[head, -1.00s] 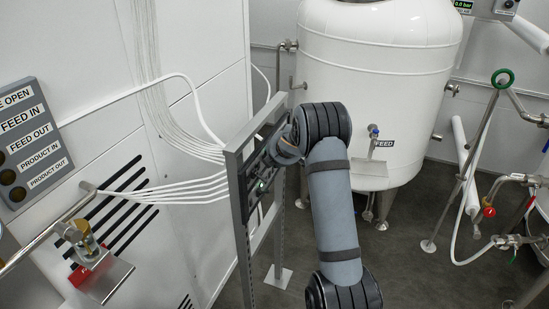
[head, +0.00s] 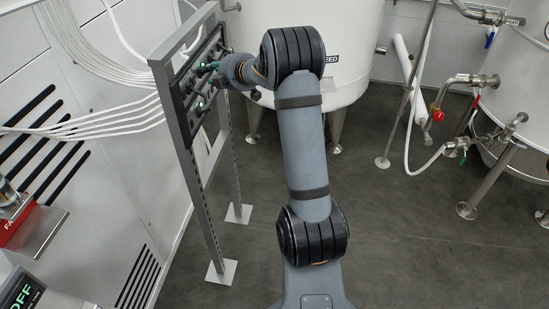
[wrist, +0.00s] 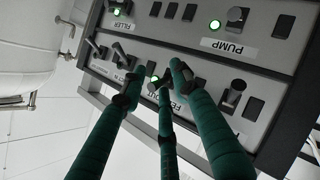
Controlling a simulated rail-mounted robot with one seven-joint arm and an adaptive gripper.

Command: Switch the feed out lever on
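The control panel (head: 183,108) is a dark board on a grey metal frame, left of centre in the head view. In the wrist view the panel (wrist: 265,62) appears upside down, with FILLER and PUMP labels, toggle levers and lit green lamps. A partly covered label (wrist: 170,90), seemingly starting with FE, shows between my fingers. My gripper (head: 212,68) is at the panel face. In the wrist view the green fingers of my gripper (wrist: 155,85) are spread apart around this label and a green lamp (wrist: 155,78). Any lever there is hidden; I cannot tell contact.
White cables (head: 100,120) run into the panel's left side. A white tank (head: 345,50) stands behind.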

